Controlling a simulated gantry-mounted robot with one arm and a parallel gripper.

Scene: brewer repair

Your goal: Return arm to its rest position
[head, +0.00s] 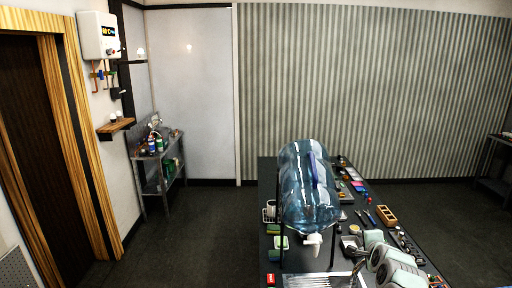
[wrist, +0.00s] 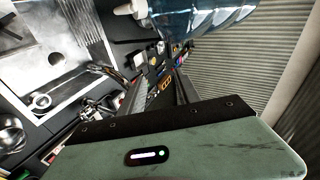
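My arm (head: 392,268), pale green and grey, shows at the bottom right of the head view, folded low over the right side of the dark table (head: 268,178). My gripper is hard to make out in the head view. In the wrist view the pale green gripper body fills the bottom, and the dark fingers of my gripper (wrist: 166,84) reach up from it. They look apart, with table items showing between them and nothing held. A large blue transparent water bottle (head: 308,190) lies tilted in a stand on the table; part of it shows at the top of the wrist view (wrist: 205,15).
Small tools and parts lie along the table's right side, including a wooden tray (head: 386,215). A metal tray (head: 318,281) is at the front. A metal side table (head: 160,165) with bottles stands by the left wall. The floor (head: 215,225) left of the table is clear.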

